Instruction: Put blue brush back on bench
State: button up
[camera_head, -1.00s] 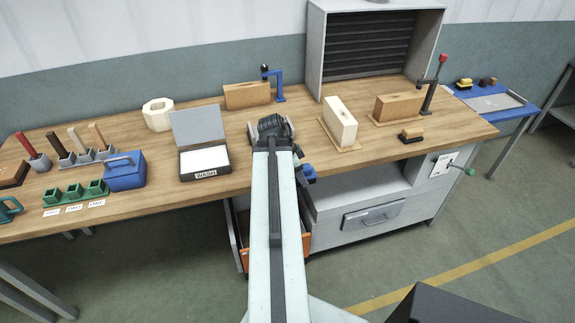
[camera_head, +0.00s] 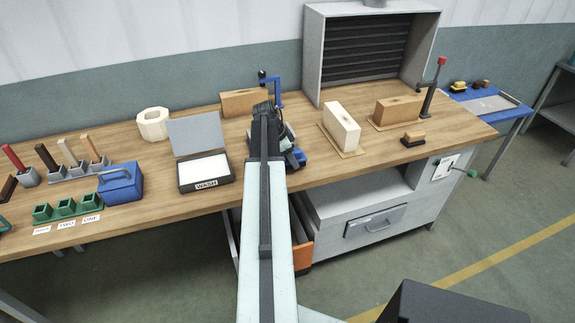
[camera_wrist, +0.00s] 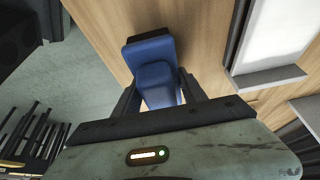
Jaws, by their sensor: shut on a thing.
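The blue brush (camera_wrist: 150,50) is between the fingers of my gripper (camera_wrist: 160,82) in the wrist view, and the gripper is shut on it. In the head view, a blue end of the brush (camera_head: 298,156) shows just right of my gripper (camera_head: 279,140), by the front edge of the wooden bench (camera_head: 375,155). My arm hides part of the gripper there. Bench wood lies behind the brush in the wrist view. I cannot tell whether the brush touches the bench.
The open WASH box (camera_head: 205,185) stands left of my gripper. An upright pale block (camera_head: 341,125) and a small brown brush (camera_head: 413,137) are to the right. An orange-fronted drawer (camera_head: 302,255) stands open below. Bare bench top lies between the pale block and the front edge.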

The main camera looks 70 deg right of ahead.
jog(key=shift+s+f+b, duration=0.2)
jog(key=shift+f+b, duration=0.25)
jog(key=shift+f, duration=0.75)
jog(key=shift+w+a+r, duration=0.15)
jog(key=shift+w+r, duration=0.05)
jog(key=shift+w, duration=0.15)
jog(key=shift+f, duration=0.15)
jog(key=o, duration=1.2)
jog(key=shift+r+p, duration=0.45)
jog(key=shift+p, duration=0.05)
jog(key=p+v, duration=1)
jog(key=v, duration=0.1)
jog(key=shift+r+p, duration=0.35)
jog(key=shift+p, duration=0.05)
jog(key=shift+a+f, duration=0.1)
jog(key=shift+f, duration=0.05)
